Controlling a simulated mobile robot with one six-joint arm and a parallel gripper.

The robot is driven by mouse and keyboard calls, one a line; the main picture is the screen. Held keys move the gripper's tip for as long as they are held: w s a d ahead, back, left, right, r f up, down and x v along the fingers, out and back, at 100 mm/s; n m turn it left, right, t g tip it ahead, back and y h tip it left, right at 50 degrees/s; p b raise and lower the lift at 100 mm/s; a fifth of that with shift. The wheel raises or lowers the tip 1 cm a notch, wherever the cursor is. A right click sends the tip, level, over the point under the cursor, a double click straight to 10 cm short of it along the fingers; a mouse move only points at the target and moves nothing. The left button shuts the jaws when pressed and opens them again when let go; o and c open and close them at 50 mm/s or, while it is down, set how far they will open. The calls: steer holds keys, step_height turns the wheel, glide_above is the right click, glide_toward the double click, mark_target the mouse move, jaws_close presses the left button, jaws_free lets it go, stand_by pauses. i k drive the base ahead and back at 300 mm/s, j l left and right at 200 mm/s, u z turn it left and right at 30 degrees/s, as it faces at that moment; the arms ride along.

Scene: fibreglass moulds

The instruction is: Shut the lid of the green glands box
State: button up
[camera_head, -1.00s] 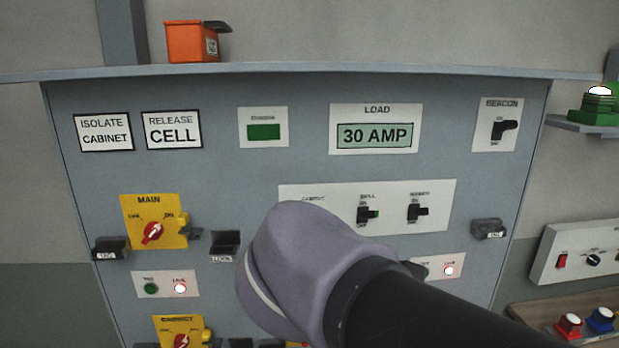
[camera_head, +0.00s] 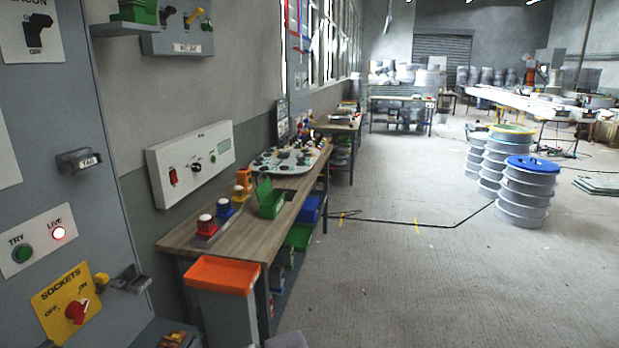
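A small green box (camera_head: 272,206) stands on the wooden bench in the head view, left of centre. Its green lid (camera_head: 263,188) stands raised at the back left side, so the box is open. I cannot read a label on it. My gripper is not in view; only a rounded pale part of my arm shows at the bottom edge.
Red and blue push buttons (camera_head: 223,209) and an orange item (camera_head: 243,178) stand near the green box. An orange-topped grey bin (camera_head: 222,275) stands before the bench (camera_head: 178,240). A grey cabinet (camera_head: 60,180) fills the left. The floor (camera_head: 400,280) to the right is mostly clear.

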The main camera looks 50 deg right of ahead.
mark_target(262, 191)
steer(key=z, duration=1.15)
steer(key=i+l, duration=0.15)
steer(key=i, duration=0.35)
steer(key=i+l+u, duration=0.1)
steer(key=i, duration=0.45)
steer(key=i+l, duration=0.3)
steer(key=i, duration=0.2)
steer(key=i+l+u, duration=0.1)
steer(key=i, duration=0.45)
steer(key=i+l, duration=0.35)
steer(key=i, duration=0.15)
steer(key=u, duration=0.05)
